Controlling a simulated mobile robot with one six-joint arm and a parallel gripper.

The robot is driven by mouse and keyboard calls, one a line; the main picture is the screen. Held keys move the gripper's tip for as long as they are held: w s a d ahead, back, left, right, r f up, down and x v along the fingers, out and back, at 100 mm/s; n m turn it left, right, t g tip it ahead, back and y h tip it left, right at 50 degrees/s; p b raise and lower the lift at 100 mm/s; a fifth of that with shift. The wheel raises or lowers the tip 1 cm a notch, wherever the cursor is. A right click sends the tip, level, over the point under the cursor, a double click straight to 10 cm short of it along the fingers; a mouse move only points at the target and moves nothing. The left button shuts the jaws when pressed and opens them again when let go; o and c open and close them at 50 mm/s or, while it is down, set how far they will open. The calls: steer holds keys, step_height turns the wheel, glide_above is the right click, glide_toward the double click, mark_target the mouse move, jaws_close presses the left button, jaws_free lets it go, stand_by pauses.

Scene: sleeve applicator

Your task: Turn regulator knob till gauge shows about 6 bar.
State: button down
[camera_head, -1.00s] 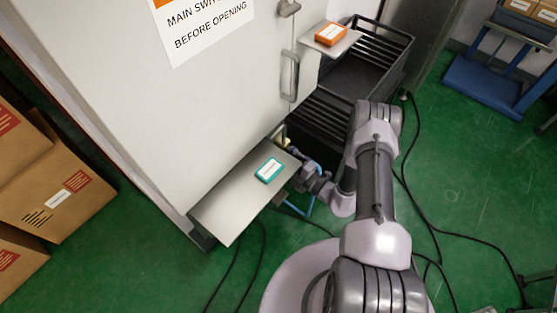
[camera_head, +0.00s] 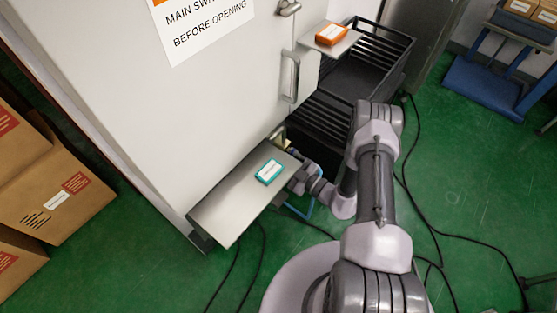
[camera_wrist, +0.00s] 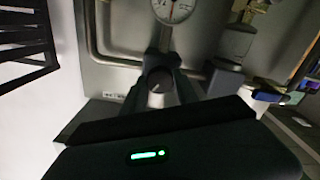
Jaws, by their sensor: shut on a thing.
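The regulator knob (camera_wrist: 159,79) is a dark round cap with a grey end, low in the middle of the wrist view. My gripper (camera_wrist: 160,92) is shut on it, with a dark finger on either side. The round white pressure gauge (camera_wrist: 173,9) sits above it at the top edge, partly cut off. Its dial is too small and cropped for a sure reading. In the head view the knob and gauge are hidden, and my gripper is out of sight behind the grey shelf.
The grey shelf (camera_head: 222,213) with a teal box (camera_head: 269,172) juts from the white cabinet (camera_head: 190,110) beside my wrist. A black cart (camera_head: 356,78) stands behind my arm. Beside the knob hangs a grey bowl (camera_wrist: 233,45). Cables (camera_head: 432,215) lie on the green floor.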

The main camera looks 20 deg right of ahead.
steer(key=shift+m, duration=1)
steer(key=c, duration=0.9)
jaws_free()
steer(key=shift+c, duration=0.2)
steer(key=p+v, duration=0.4)
steer(key=v, duration=1.3)
steer(key=shift+s, duration=0.15)
